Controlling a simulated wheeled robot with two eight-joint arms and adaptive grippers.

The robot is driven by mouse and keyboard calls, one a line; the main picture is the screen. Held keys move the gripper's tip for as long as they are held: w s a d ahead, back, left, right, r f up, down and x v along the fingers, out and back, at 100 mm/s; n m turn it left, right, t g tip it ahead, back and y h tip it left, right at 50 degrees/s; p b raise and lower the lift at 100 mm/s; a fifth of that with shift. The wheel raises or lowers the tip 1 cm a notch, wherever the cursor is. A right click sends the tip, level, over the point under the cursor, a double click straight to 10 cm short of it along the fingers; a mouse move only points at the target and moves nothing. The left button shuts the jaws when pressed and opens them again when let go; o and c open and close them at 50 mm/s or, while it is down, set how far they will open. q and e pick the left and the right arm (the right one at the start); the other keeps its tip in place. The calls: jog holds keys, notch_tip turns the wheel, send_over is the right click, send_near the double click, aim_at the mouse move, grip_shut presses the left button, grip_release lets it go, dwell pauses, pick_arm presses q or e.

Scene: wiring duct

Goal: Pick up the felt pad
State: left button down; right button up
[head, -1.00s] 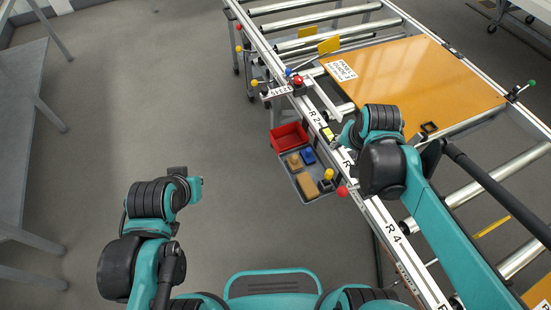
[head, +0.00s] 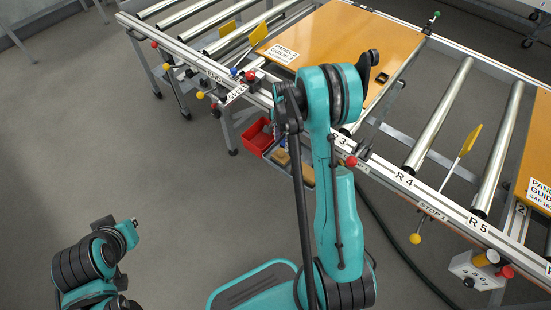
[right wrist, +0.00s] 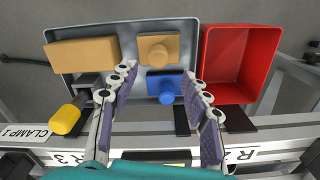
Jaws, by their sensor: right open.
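Which of these is the felt pad I cannot tell for sure. My right gripper (right wrist: 157,72) is open and empty above the tray. Its fingers frame the blue piece and the knobbed tan piece. In the head view my right arm hides much of the tray and the gripper. My left gripper (head: 128,226) is at the lower left, its jaws unclear.
A red bin (right wrist: 238,62) adjoins the tray on the right in the right wrist view. A roller conveyor rail (head: 400,178) with an orange panel (head: 330,45) runs beside the tray. A yellow knob (right wrist: 66,118) stands near the left finger. Floor at left is clear.

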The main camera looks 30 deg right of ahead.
aim_at(281, 150)
jog(key=shift+f, duration=0.7)
jog(key=f+b, duration=0.2)
jog(key=f, duration=0.1)
jog(key=f+b, duration=0.1)
jog(key=shift+s+a+f, duration=0.15)
jog(key=shift+s+a, duration=0.1)
jog(key=shift+f, duration=0.35)
jog(key=shift+r, duration=0.1)
jog(key=shift+c, duration=1.2)
grip_shut()
